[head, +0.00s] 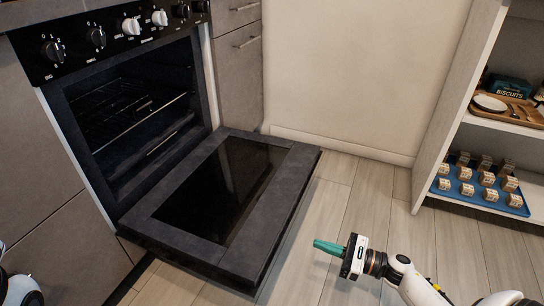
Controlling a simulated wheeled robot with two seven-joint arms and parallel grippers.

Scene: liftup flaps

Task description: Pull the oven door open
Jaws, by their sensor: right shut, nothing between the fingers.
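The oven (135,100) stands at the left with its dark cavity and wire racks showing. Its door (293,185) is folded down to about level, with the dark glass panel facing up. My right gripper (318,244), with teal fingers, is shut and empty. In the picture it is just right of the door's near right corner, apart from the door. The door's handle is hidden from this view. Only a small piece of my left arm shows at the lower left edge, and its gripper is not in view.
A control panel with several knobs (97,37) runs above the oven. Drawers (238,65) stand right of it. An open shelf (440,150) at the right holds a blue tray (478,190) of small boxes and a wooden tray (520,112). The wooden floor (345,200) between is clear.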

